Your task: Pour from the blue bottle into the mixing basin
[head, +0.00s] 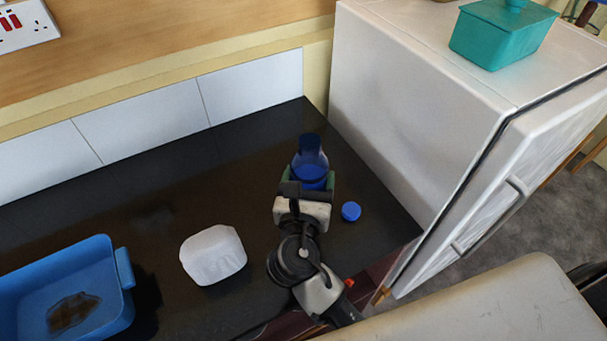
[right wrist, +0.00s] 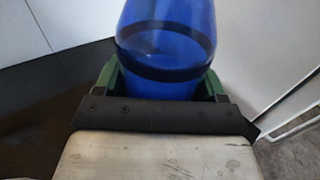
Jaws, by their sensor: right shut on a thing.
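The blue bottle (head: 310,158) stands upright on the dark counter near the white fridge in the head view. My right gripper (head: 308,182) is shut around the bottle, with a green finger on each side. In the right wrist view the bottle (right wrist: 170,40) fills the space between the fingers of the gripper (right wrist: 165,82); its top is out of that frame. The mixing basin (head: 124,268), a blue tub with a side handle, sits at the lower left, cut off by the frame, with a brown puddle inside. My left gripper is not in view.
A blue cap (head: 351,211) lies right of my right gripper. A white rounded block (head: 213,255) sits between basin and gripper. The white fridge (head: 420,100), with a teal box (head: 500,38) on top, closes off the right side. White tiles (head: 250,88) line the back.

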